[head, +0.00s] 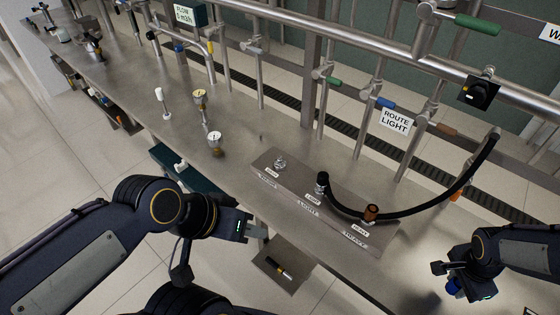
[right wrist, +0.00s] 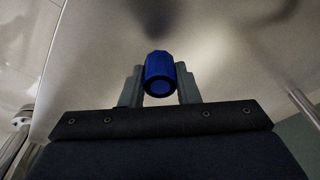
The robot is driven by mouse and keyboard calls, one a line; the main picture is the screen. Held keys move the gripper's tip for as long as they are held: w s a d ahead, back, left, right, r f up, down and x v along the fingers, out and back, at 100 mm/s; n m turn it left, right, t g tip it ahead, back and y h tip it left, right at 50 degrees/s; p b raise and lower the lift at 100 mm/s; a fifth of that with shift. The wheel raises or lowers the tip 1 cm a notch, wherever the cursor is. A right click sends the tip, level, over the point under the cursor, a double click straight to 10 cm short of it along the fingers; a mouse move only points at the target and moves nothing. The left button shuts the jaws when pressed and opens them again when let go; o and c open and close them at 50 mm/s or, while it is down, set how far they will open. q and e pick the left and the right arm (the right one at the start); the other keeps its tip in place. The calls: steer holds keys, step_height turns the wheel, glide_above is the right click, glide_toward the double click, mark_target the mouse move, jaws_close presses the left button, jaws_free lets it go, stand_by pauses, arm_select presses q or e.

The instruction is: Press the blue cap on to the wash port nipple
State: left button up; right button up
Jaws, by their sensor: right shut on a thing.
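The blue cap (head: 454,288) is between the fingers of my right gripper (head: 456,282), at the lower right of the head view. In the right wrist view the blue cap (right wrist: 159,72) sits between both fingertips, its hollow end facing the camera. My right gripper is shut on it. A bare metal nipple (head: 280,163) stands at the left end of the labelled port plate (head: 335,216); its label is too small to read surely. The cap is well apart from it, to the right. My left gripper (head: 259,239) is near the bench's front edge, apart from the plate; its opening is unclear.
A black hose (head: 430,205) runs from the middle nipple (head: 322,184) in an arc to the right. A brown cap (head: 371,212) is on the port at the plate's right end. Gauges (head: 215,139) stand left on the bench; pipes and valves line the back.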

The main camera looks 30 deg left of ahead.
steer(key=shift+r, duration=0.2)
step_height(320, 180, up, 5)
steer(key=p, duration=0.3)
steer(key=shift+p, duration=0.4)
steer(key=shift+f, duration=0.1)
